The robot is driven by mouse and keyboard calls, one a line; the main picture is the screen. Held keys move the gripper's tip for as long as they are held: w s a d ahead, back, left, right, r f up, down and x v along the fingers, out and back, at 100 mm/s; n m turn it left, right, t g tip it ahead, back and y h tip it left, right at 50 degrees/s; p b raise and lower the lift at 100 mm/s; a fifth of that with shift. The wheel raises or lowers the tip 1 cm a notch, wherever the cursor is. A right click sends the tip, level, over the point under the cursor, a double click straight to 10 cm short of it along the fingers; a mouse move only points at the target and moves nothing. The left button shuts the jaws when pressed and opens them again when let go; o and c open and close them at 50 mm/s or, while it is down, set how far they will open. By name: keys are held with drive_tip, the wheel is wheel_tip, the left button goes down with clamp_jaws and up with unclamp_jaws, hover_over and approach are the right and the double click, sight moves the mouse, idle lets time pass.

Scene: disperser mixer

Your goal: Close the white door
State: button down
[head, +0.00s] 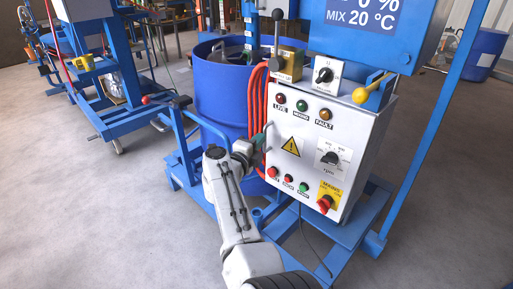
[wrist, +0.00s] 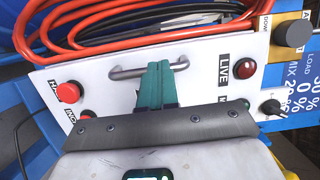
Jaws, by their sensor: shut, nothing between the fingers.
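The white door (head: 318,160) is the front panel of the control box, with lamps, buttons and a warning triangle on it. It also fills the middle of the wrist view (wrist: 205,75). I cannot tell for sure whether it stands slightly ajar. A metal bow handle (wrist: 122,74) sits near the door's hose-side edge. My gripper (head: 264,133), with teal fingers, is at the left edge of the door in the head view. In the wrist view the shut fingers (wrist: 157,70) overlap the middle of the handle and hide part of it; contact is unclear.
Orange hoses (head: 256,105) hang beside the door's left edge. A blue drum (head: 220,85) stands behind them. A blue frame (head: 345,250) runs below.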

drive_tip(key=b+x, duration=0.2)
drive_tip(key=shift+w+d+r, duration=0.15)
drive_tip(key=shift+w, duration=0.1)
drive_tip(key=shift+d+r, duration=0.1)
drive_tip(key=shift+r, duration=0.05)
idle(0.4)
